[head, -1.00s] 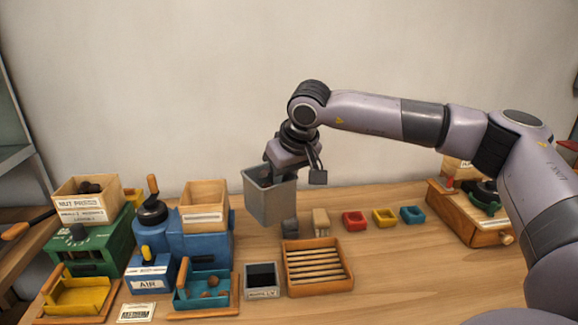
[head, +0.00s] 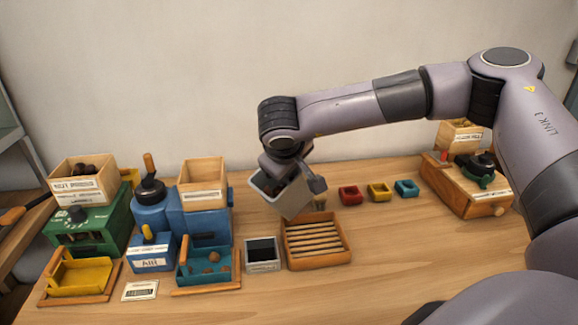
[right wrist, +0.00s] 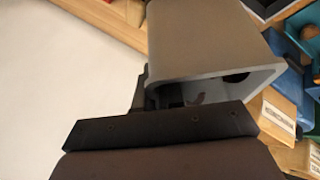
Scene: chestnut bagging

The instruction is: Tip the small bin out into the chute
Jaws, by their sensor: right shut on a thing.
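The small bin (head: 283,197) is a grey, square-sided container, tilted in the air above the back of the wooden tray. My right gripper (head: 285,176) is shut on its upper rim. In the right wrist view the bin (right wrist: 208,45) fills the upper middle, its open end facing down the picture; a dark thing shows inside. The black finger parts (right wrist: 165,100) are at its rim. A grey-framed dark opening (head: 277,267), which looks like the chute, is at the bench front, below and left of the bin. My left gripper is not in view.
A slatted wooden tray (head: 347,257) stands right of the opening. Blue (head: 205,228) and green (head: 90,232) machines stand left. Small red (head: 349,201), yellow (head: 378,198) and blue (head: 405,194) trays line the back.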

